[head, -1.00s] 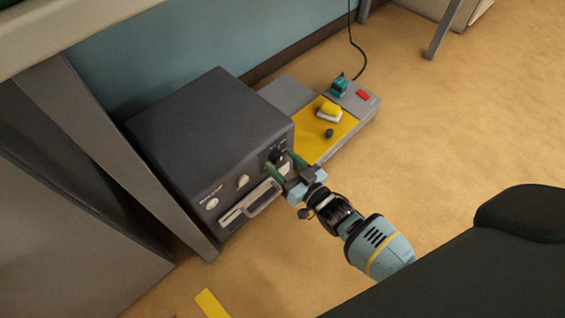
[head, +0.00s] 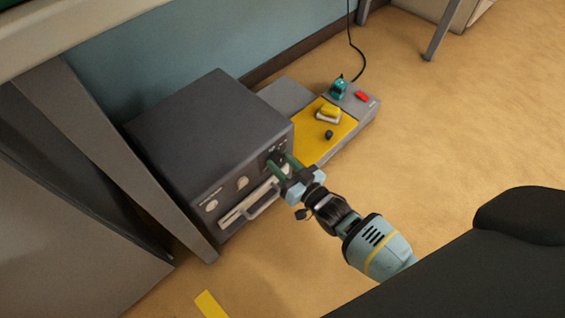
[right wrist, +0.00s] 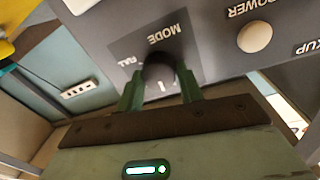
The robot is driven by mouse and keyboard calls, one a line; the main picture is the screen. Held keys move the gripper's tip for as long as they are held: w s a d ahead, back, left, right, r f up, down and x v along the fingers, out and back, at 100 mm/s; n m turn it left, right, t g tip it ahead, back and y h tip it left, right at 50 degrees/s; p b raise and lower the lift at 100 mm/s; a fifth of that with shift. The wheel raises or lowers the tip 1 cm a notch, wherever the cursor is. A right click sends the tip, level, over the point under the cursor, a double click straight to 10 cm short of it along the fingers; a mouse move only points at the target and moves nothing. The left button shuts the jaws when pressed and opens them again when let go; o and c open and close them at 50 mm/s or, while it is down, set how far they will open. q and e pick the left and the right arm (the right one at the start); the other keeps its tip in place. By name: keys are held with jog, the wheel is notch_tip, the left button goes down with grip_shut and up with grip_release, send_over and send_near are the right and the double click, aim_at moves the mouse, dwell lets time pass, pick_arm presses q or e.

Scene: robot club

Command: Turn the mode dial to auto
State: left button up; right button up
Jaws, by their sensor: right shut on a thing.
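The mode dial (right wrist: 160,72) is a dark round knob with a white mark, on a dark grey panel labelled MODE. The panel is upside down in the right wrist view, with the word FULL left of the dial. My right gripper (right wrist: 160,92) is shut on the dial, one green finger on each side. In the head view the right gripper (head: 279,163) reaches the upper right of the front of the dark box (head: 210,135), and its fingers partly hide the dial. An auto label cannot be made out. My left gripper is not in view.
A pale power button (right wrist: 255,37) sits beside the dial. A drawer-like handle (head: 262,205) is below it on the box front. A grey table leg (head: 120,165) is at the left.

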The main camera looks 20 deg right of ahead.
jog(key=m+p, duration=0.1)
jog(key=m, duration=0.1)
jog(key=shift+m, duration=0.3)
jog(key=m, duration=0.2)
jog(key=shift+m, duration=0.3)
jog(key=m, duration=0.2)
jog(key=shift+d+m+g, duration=0.1)
jog(key=shift+m+g, duration=0.2)
jog(key=shift+g, duration=0.1)
jog(key=shift+m, duration=1.6)
jog(key=o, duration=1)
